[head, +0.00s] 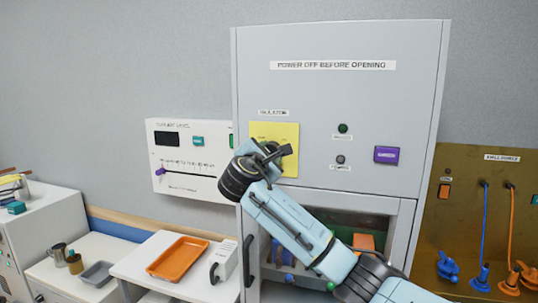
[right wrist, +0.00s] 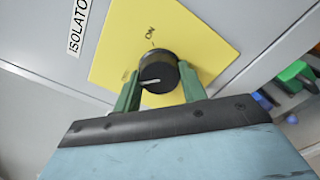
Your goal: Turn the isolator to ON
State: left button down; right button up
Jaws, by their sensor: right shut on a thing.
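The isolator is a round black knob (right wrist: 158,66) with a white pointer line, on a yellow plate (head: 289,133) on the grey cabinet's front. In the right wrist view the plate (right wrist: 215,55) has "ON" printed above the knob. A faint mark, too blurred to read, is at the knob's left. The pointer line lies to the left, toward that mark and away from "ON". My right gripper (right wrist: 159,80) has its green fingers on either side of the knob, shut on it. In the head view my right gripper (head: 271,152) covers the knob. My left gripper is not in view.
The grey cabinet (head: 345,100) carries a green lamp (head: 343,128), a dark lamp (head: 340,159) and a purple button (head: 387,155). Its lower opening holds several objects. A white slider panel (head: 185,180) is at left. An orange tray (head: 178,258) lies on a white surface. A brown cable panel (head: 460,205) is at right.

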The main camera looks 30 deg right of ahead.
jog(key=shift+f+m, duration=0.1)
jog(key=shift+m, duration=0.3)
jog(key=m+b, duration=0.9)
jog(key=m, duration=0.8)
dwell(0.5)
jog(key=o, duration=1)
jog(key=shift+r, duration=0.2)
jog(key=shift+c, duration=0.2)
